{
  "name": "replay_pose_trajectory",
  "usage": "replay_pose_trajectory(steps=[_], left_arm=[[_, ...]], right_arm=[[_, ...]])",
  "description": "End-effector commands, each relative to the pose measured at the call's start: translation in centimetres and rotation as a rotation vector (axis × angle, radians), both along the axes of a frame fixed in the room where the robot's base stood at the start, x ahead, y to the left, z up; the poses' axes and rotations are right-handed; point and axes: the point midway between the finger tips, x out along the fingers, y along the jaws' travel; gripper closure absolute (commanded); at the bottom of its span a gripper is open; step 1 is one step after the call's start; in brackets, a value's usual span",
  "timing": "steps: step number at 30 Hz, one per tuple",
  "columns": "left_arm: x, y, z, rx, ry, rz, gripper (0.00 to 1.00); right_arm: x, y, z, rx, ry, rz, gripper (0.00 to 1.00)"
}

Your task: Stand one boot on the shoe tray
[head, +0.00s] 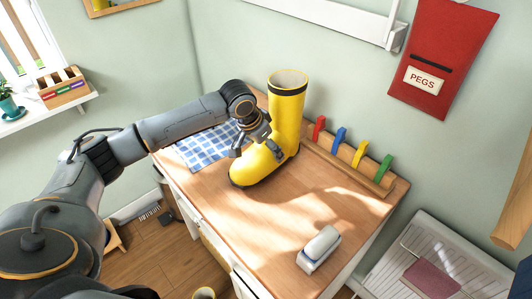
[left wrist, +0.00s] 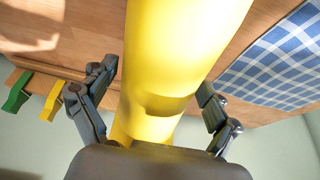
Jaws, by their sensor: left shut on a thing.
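A tall yellow boot (head: 287,105) with a dark band below its rim is upright at the back of the wooden counter, its toe pointing to the lower left. I cannot tell whether its sole touches the wood. My left gripper (head: 258,145) is shut on the boot from its left side. In the left wrist view the boot (left wrist: 180,50) runs between the two fingers (left wrist: 160,105). A yellow rim (head: 204,293) shows low at the bottom edge, perhaps a second boot. My right gripper is out of view.
A blue checked cloth (head: 205,147) lies left of the boot. A wooden rail with coloured pegs (head: 340,137) runs along the wall side. A white and grey block (head: 319,247) lies near the front. A pale ribbed surface (head: 462,262) holds a dark red item (head: 432,278). The counter's middle is clear.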

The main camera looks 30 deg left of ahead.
Motion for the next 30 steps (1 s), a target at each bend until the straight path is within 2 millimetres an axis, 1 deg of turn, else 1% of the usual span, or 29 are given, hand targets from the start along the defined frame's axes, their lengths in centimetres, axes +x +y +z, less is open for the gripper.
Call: replay_pose_trajectory(steps=[1, 3, 6, 11, 17, 18, 19, 20, 30], left_arm=[[-0.2, -0.1, -0.5, -0.001, 0.003, -0.001, 0.69], [-0.2, -0.1, -1.4, 0.0, 0.002, 0.0, 0.69], [-0.1, -0.1, -2.3, -0.001, 0.0, -0.001, 0.69], [-0.1, -0.1, -2.5, -0.001, -0.002, -0.001, 0.69], [-0.1, -0.1, -2.7, -0.002, -0.002, 0.0, 0.69], [-0.2, -0.1, -3.0, 0.0, 0.002, 0.0, 0.09], [-0.2, -0.1, -2.9, -0.001, 0.001, 0.0, 0.03], [-0.2, -0.1, -2.9, -0.001, 0.001, 0.0, 0.0], [-0.2, -0.1, -2.9, 0.0, 0.002, 0.0, 0.0]], right_arm=[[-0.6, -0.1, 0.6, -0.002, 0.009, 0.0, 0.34], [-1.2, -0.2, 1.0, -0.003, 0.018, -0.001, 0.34], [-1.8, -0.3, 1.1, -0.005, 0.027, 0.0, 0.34], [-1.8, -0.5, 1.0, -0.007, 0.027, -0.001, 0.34], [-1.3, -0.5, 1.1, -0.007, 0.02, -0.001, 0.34], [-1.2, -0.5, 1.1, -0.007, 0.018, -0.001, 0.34], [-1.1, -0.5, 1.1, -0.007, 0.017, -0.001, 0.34], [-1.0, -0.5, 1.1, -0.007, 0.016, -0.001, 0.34], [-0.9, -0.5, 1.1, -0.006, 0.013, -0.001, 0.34]])
